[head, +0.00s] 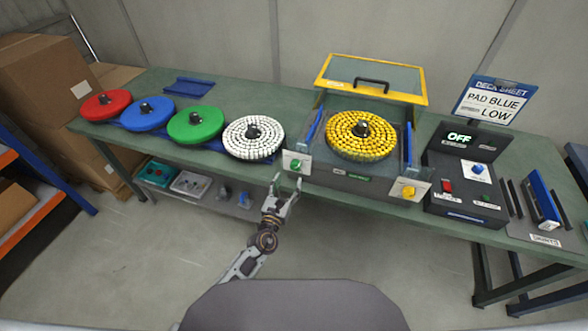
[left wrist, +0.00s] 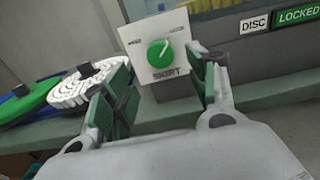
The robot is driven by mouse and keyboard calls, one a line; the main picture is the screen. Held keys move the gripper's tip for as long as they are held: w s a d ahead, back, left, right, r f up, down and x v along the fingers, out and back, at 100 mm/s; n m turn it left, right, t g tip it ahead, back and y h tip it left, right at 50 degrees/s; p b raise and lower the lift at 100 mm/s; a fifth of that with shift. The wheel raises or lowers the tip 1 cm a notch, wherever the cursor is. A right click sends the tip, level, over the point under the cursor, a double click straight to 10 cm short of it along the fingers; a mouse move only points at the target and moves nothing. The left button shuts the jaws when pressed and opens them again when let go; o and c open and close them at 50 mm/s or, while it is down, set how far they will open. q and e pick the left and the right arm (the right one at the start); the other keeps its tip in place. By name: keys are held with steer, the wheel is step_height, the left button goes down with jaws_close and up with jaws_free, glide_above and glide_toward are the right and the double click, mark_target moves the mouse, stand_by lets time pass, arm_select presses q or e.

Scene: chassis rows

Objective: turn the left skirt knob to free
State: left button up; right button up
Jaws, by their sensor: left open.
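The left skirt knob (head: 296,163) is a round green knob on a white plate at the left front of the yellow disc's station. It also shows in the left wrist view (left wrist: 160,53), with a pale pointer mark slanting to the upper right. "SKIRT" is printed below it; the small labels above are too blurred to read. My left gripper (head: 286,184) is open and empty, just in front of and below the knob. In the left wrist view its green-padded fingers (left wrist: 163,88) stand left and right of the knob, apart from it. My right gripper is not in view.
The station holds a yellow disc (head: 361,130) under a raised yellow-framed lid (head: 372,78). A yellow knob (head: 409,192) is at its right front. A green "LOCKED" sign (left wrist: 296,17) is right of the green knob. A white disc (head: 253,138) stands close on the left.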

mark_target(295, 168)
arm_select(q)
steer(key=shift+x, duration=3.75)
steer(key=c, duration=1)
steer(key=shift+c, duration=0.2)
